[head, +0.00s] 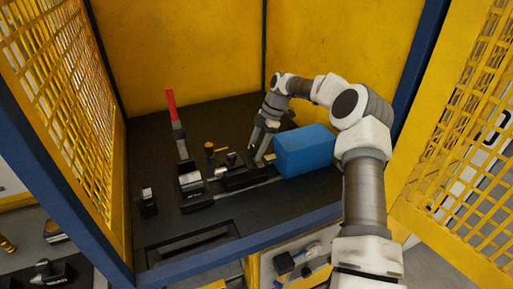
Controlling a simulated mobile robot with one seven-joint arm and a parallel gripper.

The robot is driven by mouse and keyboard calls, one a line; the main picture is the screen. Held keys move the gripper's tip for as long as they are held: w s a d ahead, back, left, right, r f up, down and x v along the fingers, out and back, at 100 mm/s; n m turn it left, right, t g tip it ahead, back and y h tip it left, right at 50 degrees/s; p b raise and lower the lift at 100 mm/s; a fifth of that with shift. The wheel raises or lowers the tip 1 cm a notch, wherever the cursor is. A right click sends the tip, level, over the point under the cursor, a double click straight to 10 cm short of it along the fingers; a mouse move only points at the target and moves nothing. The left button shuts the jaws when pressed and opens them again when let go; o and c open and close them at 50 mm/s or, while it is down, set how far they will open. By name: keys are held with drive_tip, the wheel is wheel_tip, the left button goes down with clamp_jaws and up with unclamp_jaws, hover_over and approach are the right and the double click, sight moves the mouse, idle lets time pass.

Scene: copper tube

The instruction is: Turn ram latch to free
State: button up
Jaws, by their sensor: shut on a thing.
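The blue ram block (303,151) sits on the black bench at the right, inside the yellow enclosure. A small tan piece (270,157), which looks like the ram latch, shows at the block's left end. My gripper (261,157) reaches down from above, just left of the blue block. Its fingers are shut on what looks like this latch. The fingers cover part of it, so its exact angle cannot be told.
A red-handled lever (172,111) stands upright at the back left. A dark clamp block (191,185), an orange-topped post (210,150) and a small black block (148,203) are left of my gripper. Mesh doors (68,95) stand open at both sides. A slot (190,244) opens in front.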

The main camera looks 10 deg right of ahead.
drive_tip(key=o, duration=1.4)
drive_tip(key=p+v, duration=0.1)
drive_tip(key=v, duration=1.6)
drive_tip(key=shift+r, duration=0.2)
